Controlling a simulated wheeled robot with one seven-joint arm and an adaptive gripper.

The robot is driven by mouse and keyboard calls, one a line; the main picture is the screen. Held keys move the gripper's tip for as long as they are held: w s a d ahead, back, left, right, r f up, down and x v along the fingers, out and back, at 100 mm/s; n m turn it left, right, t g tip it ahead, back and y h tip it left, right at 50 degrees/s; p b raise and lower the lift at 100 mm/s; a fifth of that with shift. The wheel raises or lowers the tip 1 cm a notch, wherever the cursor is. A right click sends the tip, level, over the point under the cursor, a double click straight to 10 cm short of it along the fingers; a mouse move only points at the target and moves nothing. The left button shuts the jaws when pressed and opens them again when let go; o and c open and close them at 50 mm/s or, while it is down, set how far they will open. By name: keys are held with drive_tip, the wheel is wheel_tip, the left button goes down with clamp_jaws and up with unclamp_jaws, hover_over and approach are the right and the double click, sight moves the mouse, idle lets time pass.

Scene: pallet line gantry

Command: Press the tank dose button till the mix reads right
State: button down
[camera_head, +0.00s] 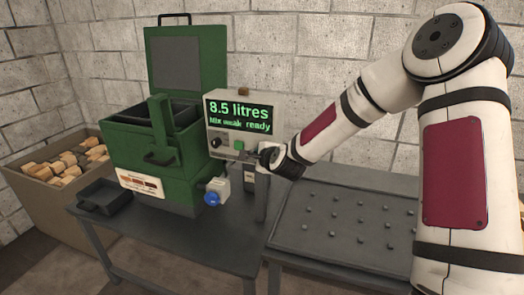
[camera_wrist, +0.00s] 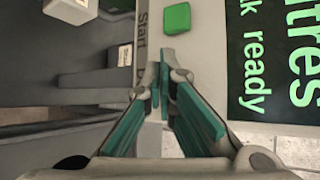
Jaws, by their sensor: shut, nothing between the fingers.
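A grey control box (camera_head: 245,97) stands right of the green tank (camera_head: 160,160). Its screen (camera_head: 239,115) reads "8.5 litres" and "Mix weak ready". A green button (camera_head: 238,145) sits on its face below the screen. It also shows in the wrist view (camera_wrist: 177,18), near the word "Start". A blue knob or button (camera_head: 211,199) is on a pale box low on the tank's right side. I cannot tell which is the dose button. My gripper (camera_wrist: 164,72) is shut and empty, apart from the green button. Its fingertips are hard to make out in the head view.
A black dial (camera_head: 215,142) is left of the green button. A small dark tray (camera_head: 103,196) lies on the bench (camera_head: 175,240). A crate of wooden pieces (camera_head: 37,203) stands at left. A studded grey table (camera_head: 340,250) at right has free room above it.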

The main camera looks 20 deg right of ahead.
drive_tip(key=shift+s+a+p, duration=0.55)
drive_tip(key=shift+s+a, duration=0.2)
drive_tip(key=shift+s, duration=0.25)
drive_tip(key=shift+s+a+p, duration=0.55)
drive_tip(key=shift+s+a, duration=0.2)
drive_tip(key=shift+s, duration=0.25)
